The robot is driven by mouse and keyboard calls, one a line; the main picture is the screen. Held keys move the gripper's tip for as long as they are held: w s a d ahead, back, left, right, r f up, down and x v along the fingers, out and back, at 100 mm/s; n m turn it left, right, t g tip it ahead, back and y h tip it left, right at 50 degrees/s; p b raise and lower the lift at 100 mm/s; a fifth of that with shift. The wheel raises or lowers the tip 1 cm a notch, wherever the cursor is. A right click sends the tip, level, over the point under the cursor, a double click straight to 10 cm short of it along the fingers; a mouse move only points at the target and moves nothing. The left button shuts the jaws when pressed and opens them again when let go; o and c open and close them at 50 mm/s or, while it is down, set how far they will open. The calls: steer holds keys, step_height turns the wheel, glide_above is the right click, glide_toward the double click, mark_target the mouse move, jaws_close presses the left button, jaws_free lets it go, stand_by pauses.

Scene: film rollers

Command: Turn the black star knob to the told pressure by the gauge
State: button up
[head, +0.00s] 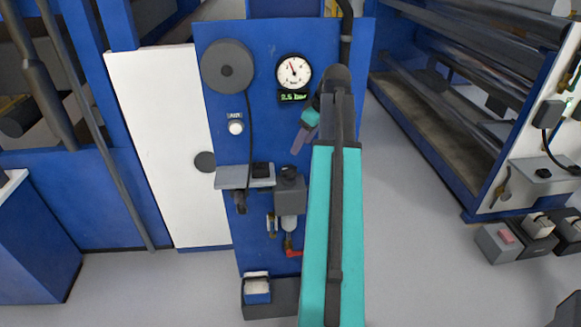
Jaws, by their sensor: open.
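The black knob (289,173) sits on top of a dark grey regulator body (290,197) on the blue panel; its star shape is too small to make out.
A grey shelf (232,178) with a black block (261,170) juts out left of the regulator. A red lever (294,253) is below. A grey disc (227,66) with a hanging cable is at upper left. Machine rollers (480,60) stand right; the floor between is clear.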

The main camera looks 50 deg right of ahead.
mark_target(289, 168)
steer(key=shift+p+x, duration=1.85)
steer(key=shift+x, duration=4.9)
steer(key=shift+s, duration=0.15)
steer(key=c, duration=0.8)
